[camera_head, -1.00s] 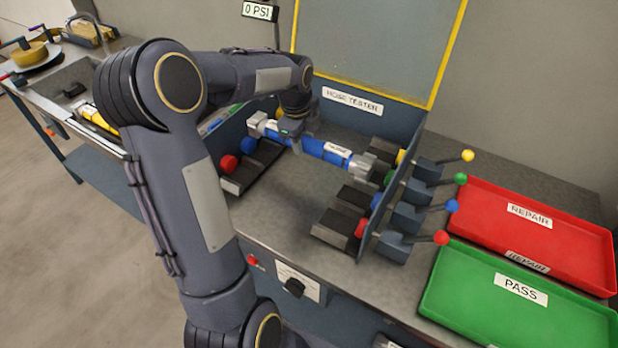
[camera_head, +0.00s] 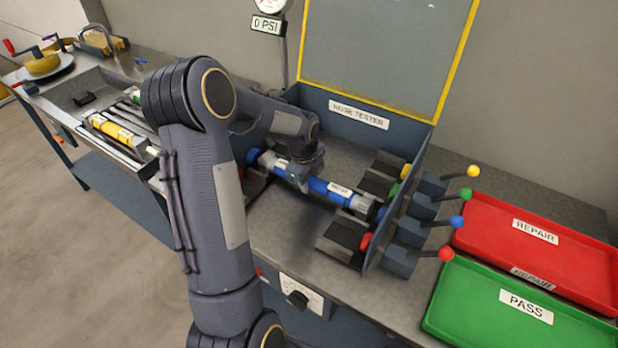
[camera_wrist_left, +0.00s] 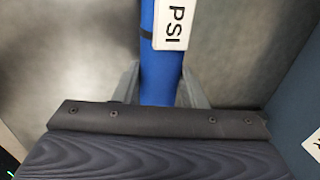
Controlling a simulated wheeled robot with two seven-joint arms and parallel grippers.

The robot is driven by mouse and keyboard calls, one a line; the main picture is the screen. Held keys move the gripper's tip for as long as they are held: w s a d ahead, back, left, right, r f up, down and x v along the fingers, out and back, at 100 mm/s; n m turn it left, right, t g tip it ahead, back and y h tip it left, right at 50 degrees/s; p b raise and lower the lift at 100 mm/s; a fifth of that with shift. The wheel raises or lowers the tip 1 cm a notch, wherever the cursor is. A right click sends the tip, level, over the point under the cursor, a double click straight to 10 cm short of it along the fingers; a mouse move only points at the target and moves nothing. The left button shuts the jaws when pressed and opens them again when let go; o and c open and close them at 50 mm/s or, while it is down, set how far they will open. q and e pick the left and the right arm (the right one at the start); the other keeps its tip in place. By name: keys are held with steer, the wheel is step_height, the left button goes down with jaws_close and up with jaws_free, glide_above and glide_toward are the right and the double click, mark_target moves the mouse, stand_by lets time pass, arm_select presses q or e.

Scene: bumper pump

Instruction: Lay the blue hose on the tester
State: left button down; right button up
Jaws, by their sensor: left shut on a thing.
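The blue hose (camera_head: 317,185) has grey end fittings and a white label. It lies across the hose tester (camera_head: 395,110), its ends over or on the dark blocks of the row with the blue knobs; whether it touches them I cannot tell. My left gripper (camera_head: 301,180) is shut around the hose left of its label. In the left wrist view the hose (camera_wrist_left: 160,75) runs between the two fingers, with "PSI" readable on its label. My left arm hides part of the tester's left side. My right gripper is not in view.
Coloured levers (camera_head: 455,221) stand along the tester's right wall. The red repair tray (camera_head: 490,215) and green pass tray (camera_head: 470,315) lie to the right. A rack with a yellow hose (camera_head: 112,130) is at the left. The gauge sign (camera_head: 267,25) reads 0 PSI.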

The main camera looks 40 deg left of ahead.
arm_select(q)
steer(key=c, duration=0.9)
jaws_free()
steer(key=shift+r, duration=0.2)
steer(key=s+d+r+n, duration=0.2)
steer(key=s+r, duration=0.1)
steer(key=r, duration=0.4)
steer(key=s+d+r+n, duration=0.1)
steer(key=s+d+r, duration=0.15)
steer(key=r, duration=0.55)
steer(key=s+d+f+n+t+h, duration=0.1)
steer(key=s+d+n+t+h, duration=0.2)
steer(key=s+d+n, duration=1.2)
steer(key=shift+s+f+n+h, duration=0.3)
steer(key=shift+s+h, duration=0.2)
steer(key=shift+s, duration=1.25)
